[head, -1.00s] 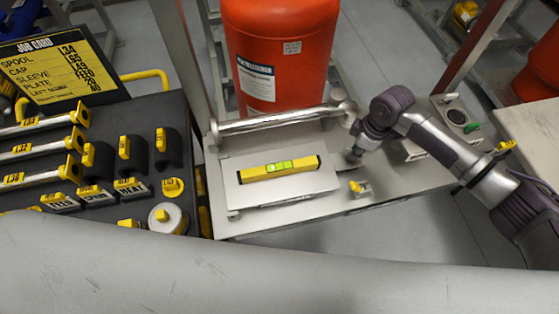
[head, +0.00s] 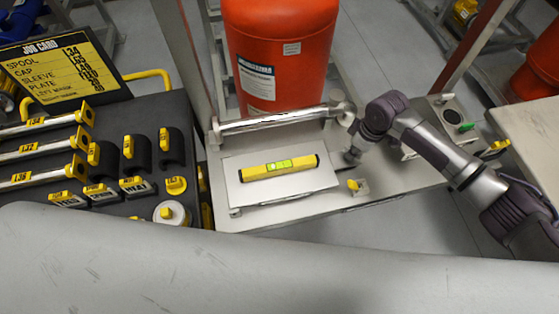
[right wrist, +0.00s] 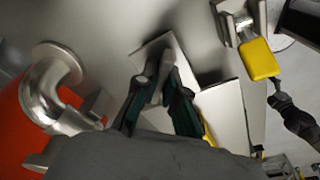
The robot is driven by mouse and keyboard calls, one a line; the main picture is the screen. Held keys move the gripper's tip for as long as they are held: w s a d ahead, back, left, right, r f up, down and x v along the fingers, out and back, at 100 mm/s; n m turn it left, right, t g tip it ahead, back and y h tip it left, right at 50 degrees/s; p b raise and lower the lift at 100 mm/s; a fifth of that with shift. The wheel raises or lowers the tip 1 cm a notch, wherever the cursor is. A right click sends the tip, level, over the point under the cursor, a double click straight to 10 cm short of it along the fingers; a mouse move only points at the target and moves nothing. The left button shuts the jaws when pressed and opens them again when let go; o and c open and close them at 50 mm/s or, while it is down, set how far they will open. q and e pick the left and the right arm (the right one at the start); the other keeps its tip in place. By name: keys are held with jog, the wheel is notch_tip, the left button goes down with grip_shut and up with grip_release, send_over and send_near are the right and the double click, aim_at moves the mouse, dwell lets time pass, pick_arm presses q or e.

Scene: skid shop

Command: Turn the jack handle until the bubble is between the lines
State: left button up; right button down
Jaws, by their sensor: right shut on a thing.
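A yellow spirit level (head: 256,173) with a green vial (head: 279,165) lies on a flat grey plate (head: 280,194) on the bench. The bubble is too small to place against the lines. My right gripper (head: 351,156) points down at the plate's right side. In the right wrist view its dark green fingers (right wrist: 160,92) are shut on a small grey metal piece (right wrist: 157,90), apparently the jack handle, mostly hidden between them. The level's yellow edge (right wrist: 208,128) shows behind the fingers. My left gripper is not in view.
A yellow-tipped clamp (head: 354,185) stands just right of the plate. A steel pipe (head: 276,120) runs behind it, before a red cylinder (head: 278,55). At left a black board (head: 115,190) holds tagged parts, with a job card (head: 62,70) behind.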

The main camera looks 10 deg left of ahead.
jog(key=shift+s+m+p, duration=0.1)
jog(key=shift+m+p, duration=0.8)
jog(key=shift+p, duration=0.1)
jog(key=shift+f+m, duration=0.1)
jog(key=shift+m, duration=0.2)
jog(key=shift+m+h+p, duration=0.3)
jog(key=shift+m+p, duration=0.6)
jog(key=shift+p, duration=0.3)
jog(key=shift+s+m+p, duration=0.1)
jog(key=shift+m+p, duration=0.45)
jog(key=shift+m, duration=0.05)
jog(key=shift+t, duration=0.3)
